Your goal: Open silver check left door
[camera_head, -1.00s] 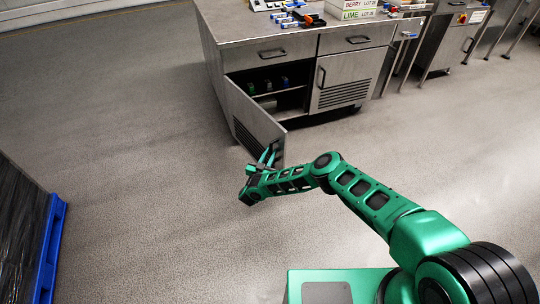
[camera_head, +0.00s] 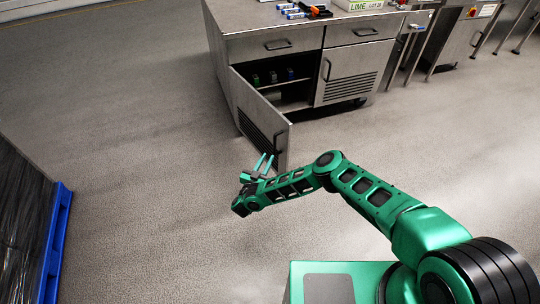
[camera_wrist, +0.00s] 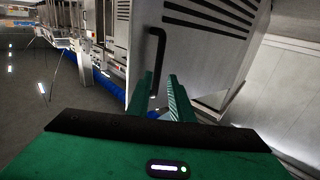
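The silver cabinet (camera_head: 222,50) stands at the upper middle of the head view. Its left door (camera_head: 262,112) is swung well open toward me, showing the shelf inside. The black handle near its free edge (camera_head: 277,143) also shows upright in the wrist view (camera_wrist: 160,45), beside the vented panel (camera_wrist: 207,40). My gripper (camera_head: 265,162) is just left of that free edge, fingers apart and empty. In the wrist view its fingers (camera_wrist: 160,90) are open, and the handle's lower end lines up with the gap between them; I cannot tell whether they touch it.
The cabinet's right door (camera_head: 348,78) is shut. Small items (camera_head: 273,76) sit on the inner shelf. A white box marked LIME (camera_head: 358,5) and several small things lie on the top. A blue pallet (camera_head: 56,240) with a dark wrapped load stands at lower left. The floor between is clear.

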